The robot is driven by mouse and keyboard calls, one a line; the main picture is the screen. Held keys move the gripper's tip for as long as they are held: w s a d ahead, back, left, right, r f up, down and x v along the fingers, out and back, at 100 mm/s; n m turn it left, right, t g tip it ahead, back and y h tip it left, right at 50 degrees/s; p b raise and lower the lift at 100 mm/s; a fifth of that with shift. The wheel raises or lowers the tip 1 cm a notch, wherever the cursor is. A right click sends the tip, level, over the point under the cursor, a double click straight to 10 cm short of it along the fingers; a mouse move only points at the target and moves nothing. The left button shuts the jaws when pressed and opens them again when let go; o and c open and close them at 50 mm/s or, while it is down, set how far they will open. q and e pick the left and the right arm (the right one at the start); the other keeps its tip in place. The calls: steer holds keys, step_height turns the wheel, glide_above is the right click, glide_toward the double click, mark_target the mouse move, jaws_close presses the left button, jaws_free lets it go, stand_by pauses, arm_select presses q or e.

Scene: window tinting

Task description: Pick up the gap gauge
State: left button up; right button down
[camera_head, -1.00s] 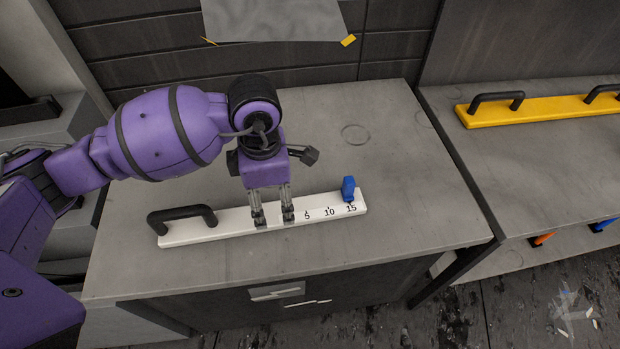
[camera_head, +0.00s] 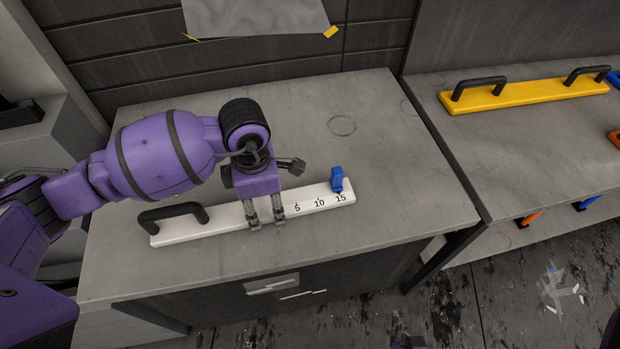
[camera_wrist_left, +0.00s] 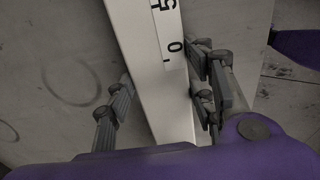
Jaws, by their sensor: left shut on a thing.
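The gap gauge (camera_head: 222,221) is a long white bar with a black handle at its left end, a printed scale and a blue slider (camera_head: 337,179) near its right end. It appears to lie on the grey cabinet top (camera_head: 290,110). My left gripper (camera_head: 266,221) points down over the middle of the bar, between the handle and the 5 mark, and is shut on it. In the left wrist view the fingers (camera_wrist_left: 163,100) stand on both sides of the white bar (camera_wrist_left: 138,40), by the 0 mark.
A yellow bar with two black handles (camera_head: 530,95) lies on the bench to the right. A gap separates that bench from the cabinet. Orange and blue items (camera_head: 587,202) sit below the bench top. Scraps (camera_head: 560,290) litter the floor. The cabinet top behind the gauge is clear.

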arm_select(q)
jaws_close()
